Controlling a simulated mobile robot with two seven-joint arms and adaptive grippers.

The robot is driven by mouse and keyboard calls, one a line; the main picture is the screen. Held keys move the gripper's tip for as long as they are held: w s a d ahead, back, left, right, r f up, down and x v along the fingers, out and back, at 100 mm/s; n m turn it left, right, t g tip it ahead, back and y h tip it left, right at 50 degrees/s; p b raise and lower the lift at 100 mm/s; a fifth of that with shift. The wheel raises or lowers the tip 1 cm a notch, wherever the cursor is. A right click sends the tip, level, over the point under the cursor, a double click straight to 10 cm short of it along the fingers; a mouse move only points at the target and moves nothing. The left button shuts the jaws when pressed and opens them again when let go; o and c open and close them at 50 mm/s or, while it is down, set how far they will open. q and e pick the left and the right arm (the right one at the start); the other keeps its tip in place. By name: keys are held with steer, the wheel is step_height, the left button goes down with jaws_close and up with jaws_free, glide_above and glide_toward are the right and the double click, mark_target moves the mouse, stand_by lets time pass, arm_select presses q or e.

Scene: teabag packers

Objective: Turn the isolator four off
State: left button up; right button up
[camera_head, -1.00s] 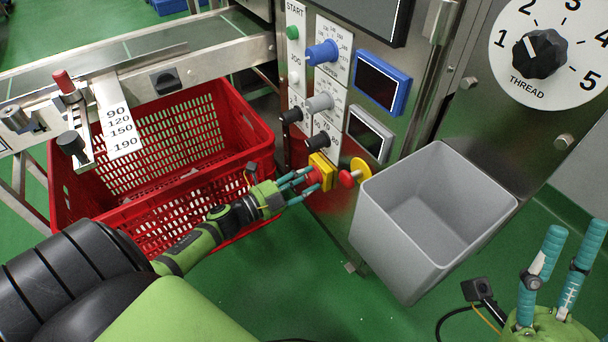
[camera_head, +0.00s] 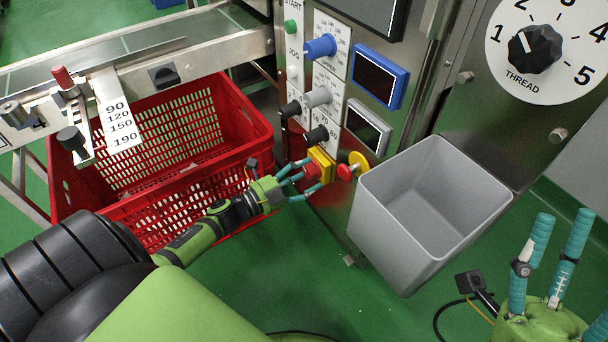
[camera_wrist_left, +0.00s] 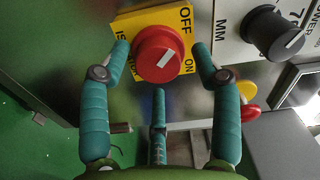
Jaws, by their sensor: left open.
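The isolator is a red round knob (camera_wrist_left: 160,53) with a white pointer mark on a yellow plate (camera_wrist_left: 153,17) with OFF and ON labels. Its mark slants up toward the right in the left wrist view. The plate also shows on the machine panel in the head view (camera_head: 323,160). A number on the isolator cannot be read. My left gripper (camera_head: 307,180) is open at the knob. In the left wrist view two fingers flank the knob and one is below it; contact cannot be told. My right gripper (camera_head: 562,215) is open and empty at lower right.
A red emergency-style button (camera_head: 345,172) on yellow is just right of the isolator. A grey bin (camera_head: 378,240) stands close on the right. A red crate (camera_head: 262,152) is left, below the conveyor. Several knobs, such as a black one (camera_head: 317,135), sit above.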

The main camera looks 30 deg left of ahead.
arm_select(q)
steer(key=shift+a, duration=0.1)
steer(key=v, duration=1.2)
